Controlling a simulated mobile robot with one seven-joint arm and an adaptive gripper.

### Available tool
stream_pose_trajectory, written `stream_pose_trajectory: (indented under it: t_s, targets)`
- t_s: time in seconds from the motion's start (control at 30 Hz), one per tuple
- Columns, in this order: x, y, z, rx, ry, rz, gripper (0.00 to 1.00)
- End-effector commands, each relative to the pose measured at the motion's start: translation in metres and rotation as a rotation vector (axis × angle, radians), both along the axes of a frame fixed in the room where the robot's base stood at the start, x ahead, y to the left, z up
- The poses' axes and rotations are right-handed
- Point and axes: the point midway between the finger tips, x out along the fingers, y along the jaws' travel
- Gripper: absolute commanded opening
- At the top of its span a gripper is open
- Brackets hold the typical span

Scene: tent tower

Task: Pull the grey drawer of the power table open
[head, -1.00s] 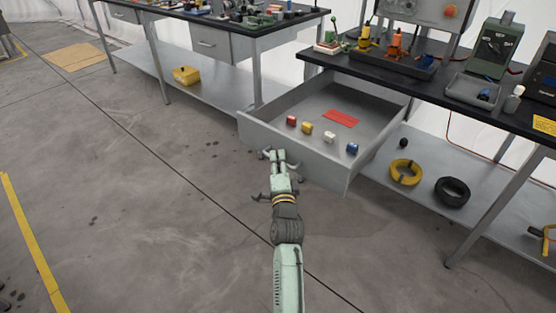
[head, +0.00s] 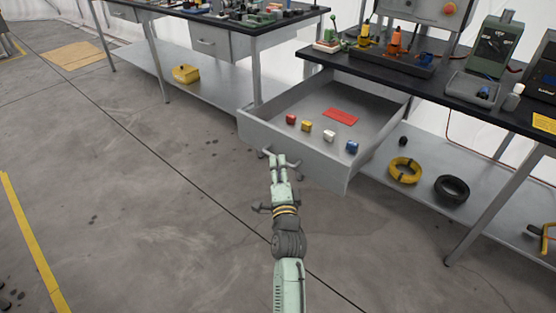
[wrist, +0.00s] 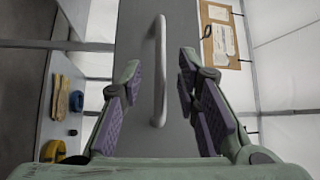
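The grey drawer (head: 300,153) stands pulled out from under the black-topped power table (head: 400,75). Its inside shows a red flat piece (head: 341,117) and several small coloured blocks. My gripper (head: 278,158) is just in front of the drawer's front, by its handle. In the wrist view, the drawer's handle (wrist: 158,70) runs between the two spread fingers of my gripper (wrist: 158,82), with a gap on both sides. The fingers are open and hold nothing. In the head view the gripper hides part of the handle.
A yellow coil (head: 405,171) and a black coil (head: 452,189) lie on the table's lower shelf, right of the drawer. Another workbench (head: 240,45) stands behind to the left, with a yellow bin (head: 186,74) on its shelf. The floor at left is clear.

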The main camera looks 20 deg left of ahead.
Motion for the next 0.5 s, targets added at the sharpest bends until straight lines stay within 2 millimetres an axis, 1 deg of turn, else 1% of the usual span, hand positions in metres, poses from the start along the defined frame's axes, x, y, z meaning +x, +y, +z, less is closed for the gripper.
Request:
stream_pose_trajectory:
  t_s: [0.03, 0.2, 0.33, 0.5]
  targets:
    - [-0.012, -0.006, -0.003, 0.001, 0.005, -0.001, 0.30]
    - [-0.043, -0.020, -0.008, 0.001, 0.004, 0.000, 0.30]
    - [-0.061, -0.028, -0.010, 0.000, 0.002, 0.001, 0.30]
    - [-0.072, -0.035, -0.011, -0.001, 0.000, 0.000, 0.30]
